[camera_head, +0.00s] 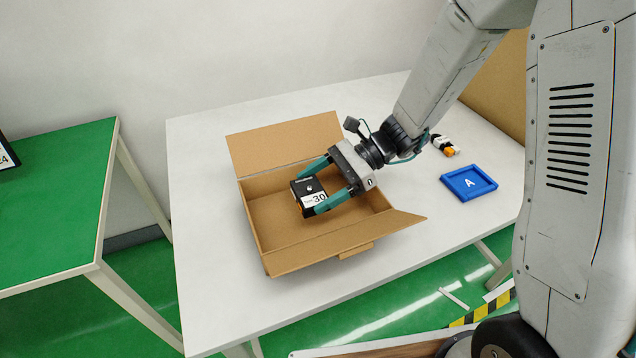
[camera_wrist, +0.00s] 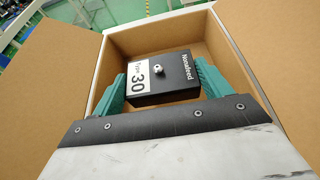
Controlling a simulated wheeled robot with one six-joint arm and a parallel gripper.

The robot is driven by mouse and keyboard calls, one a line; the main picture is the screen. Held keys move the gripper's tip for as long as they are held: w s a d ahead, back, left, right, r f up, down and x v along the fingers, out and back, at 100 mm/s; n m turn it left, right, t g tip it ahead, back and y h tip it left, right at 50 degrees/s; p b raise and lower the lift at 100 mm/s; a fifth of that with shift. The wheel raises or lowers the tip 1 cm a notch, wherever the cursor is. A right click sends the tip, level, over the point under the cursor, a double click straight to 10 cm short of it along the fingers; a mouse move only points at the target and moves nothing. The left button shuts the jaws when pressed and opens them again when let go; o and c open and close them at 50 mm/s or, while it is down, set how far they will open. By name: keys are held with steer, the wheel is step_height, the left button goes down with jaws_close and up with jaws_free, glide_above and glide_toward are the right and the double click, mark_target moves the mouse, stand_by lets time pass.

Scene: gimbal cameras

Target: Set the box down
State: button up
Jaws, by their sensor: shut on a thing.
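A small black box (camera_head: 304,191) with a white label reading 30 is held between the teal fingers of my gripper (camera_head: 328,187). In the wrist view the black box (camera_wrist: 160,78) sits between both fingers, with a small knob on its face. My gripper is shut on it, over the inside of an open cardboard box (camera_head: 270,221) on the white table. The carton walls surround it in the wrist view (camera_wrist: 118,62). I cannot tell whether the black box touches the carton floor.
The white table (camera_head: 210,190) has free room left of the carton. A blue tray marked A (camera_head: 469,183) and a small black, white and orange item (camera_head: 447,148) lie to the right. A green table (camera_head: 50,190) stands at the left. The carton flaps stick outward.

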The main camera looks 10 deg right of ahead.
steer(key=o, duration=1.1)
steer(key=shift+f, duration=0.15)
steer(key=shift+c, duration=0.2)
steer(key=shift+r, duration=0.55)
steer(key=v, duration=1.2)
steer(key=s+d+r+n+t+h, duration=0.1)
steer(key=s+d+r+n+h, duration=0.2)
steer(key=s, duration=0.4)
steer(key=s+d+r+n+t+h, duration=0.2)
steer(key=s+d+r+n+h, duration=0.1)
steer(key=s+n, duration=0.4)
steer(key=s+d+r+n+t+h, duration=0.2)
steer(key=s+d+r+n+h, duration=0.2)
steer(key=s+h, duration=0.3)
steer(key=shift+s+r+n, duration=0.4)
steer(key=shift+s+r, duration=0.35)
steer(key=shift+s, duration=0.05)
